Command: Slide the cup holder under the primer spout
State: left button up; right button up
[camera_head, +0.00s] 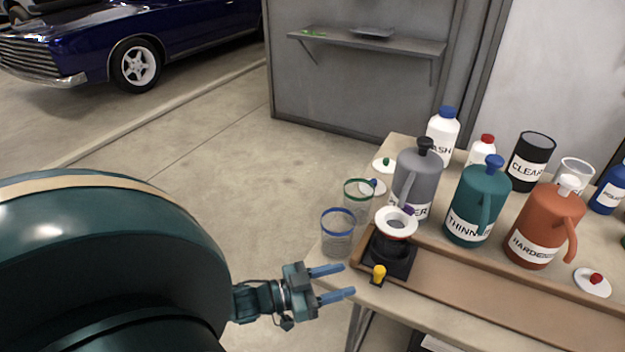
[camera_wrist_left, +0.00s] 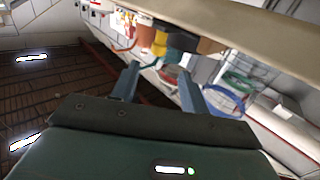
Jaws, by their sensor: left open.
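The cup holder (camera_head: 402,262) is a black carriage with a yellow knob (camera_head: 379,273) on its front. It sits at the left end of a brown tray-like track (camera_head: 470,290) on the bench. A dark cup with a white, red-edged rim (camera_head: 397,222) stands in it. The grey jug (camera_head: 418,175), its label partly hidden, stands just behind; I take it as the primer. Its spout is hard to make out. My left gripper (camera_head: 345,280) is open and empty, left of the knob and apart from it. In the left wrist view its fingers (camera_wrist_left: 158,69) point towards the yellow knob (camera_wrist_left: 160,42). My right gripper is not in view.
Clear cups with blue (camera_head: 338,235) and green (camera_head: 358,195) rims stand at the bench's left edge. A teal THINNER jug (camera_head: 475,205) and an orange HARDENER jug (camera_head: 541,228) stand right of the grey jug. The track right of the holder is clear. Bottles stand behind.

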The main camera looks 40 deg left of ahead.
pick_arm(q)
jog(key=v, duration=0.6)
jog(key=shift+s, duration=0.1)
dwell(0.4)
jog(key=w+d+f+n+g+y, duration=0.1)
jog(key=d+f+n+g+y, duration=0.25)
jog(key=d+y, duration=0.25)
jog(key=s+d+r+g+y, duration=0.3)
jog(key=s+d+r+g, duration=0.15)
jog(key=s+g, duration=0.5)
jog(key=w+d+f+t+h+p, duration=0.3)
jog(key=w+d+t, duration=0.2)
jog(key=d+t, duration=0.1)
jog(key=shift+w+m+t+h, duration=0.2)
jog(key=shift+m+t+h, duration=0.15)
jog(key=shift+t, duration=0.55)
